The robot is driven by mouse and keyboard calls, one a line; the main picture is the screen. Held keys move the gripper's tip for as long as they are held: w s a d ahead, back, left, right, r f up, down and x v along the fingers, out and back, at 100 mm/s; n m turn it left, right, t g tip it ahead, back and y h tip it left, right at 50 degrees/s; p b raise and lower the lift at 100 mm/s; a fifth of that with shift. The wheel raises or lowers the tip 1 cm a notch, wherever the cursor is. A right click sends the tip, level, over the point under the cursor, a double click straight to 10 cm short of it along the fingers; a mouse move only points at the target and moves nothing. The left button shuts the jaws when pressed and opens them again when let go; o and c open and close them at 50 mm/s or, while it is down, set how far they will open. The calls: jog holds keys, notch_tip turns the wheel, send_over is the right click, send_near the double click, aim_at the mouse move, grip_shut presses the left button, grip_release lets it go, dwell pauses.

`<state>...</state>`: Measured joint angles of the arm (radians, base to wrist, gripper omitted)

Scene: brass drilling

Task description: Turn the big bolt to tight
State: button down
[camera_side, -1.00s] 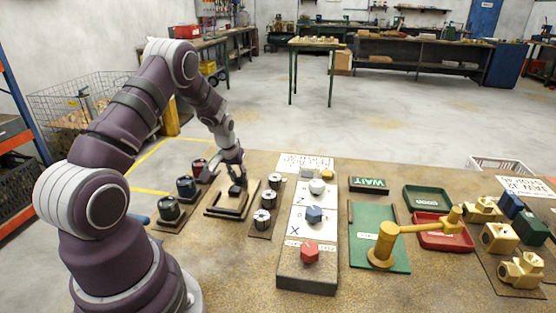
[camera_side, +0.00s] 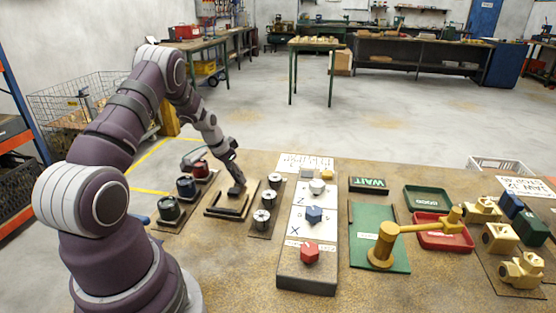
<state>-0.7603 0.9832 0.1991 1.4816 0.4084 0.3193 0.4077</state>
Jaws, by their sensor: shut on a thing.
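Red, blue and green-dark cups (camera_side: 186,187) stand close on the left. Silver round pieces (camera_side: 269,199) stand on the right, beside a board with red (camera_side: 309,253), blue and white knobs. Farther right are a yellow lever (camera_side: 415,229), trays and brass parts.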

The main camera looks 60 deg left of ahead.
jog(key=m+h, duration=0.2)
jog(key=m, duration=0.3)
jog(key=shift+a+m, duration=0.1)
jog(key=shift+m, duration=0.2)
jog(key=shift+s, duration=0.1)
dwell(0.4)
jog(key=c, duration=1)
grip_release()
jog(key=shift+c, duration=0.2)
jog(key=v, duration=1.2)
jog(key=shift+a, duration=0.25)
jog(key=shift+d, duration=0.1)
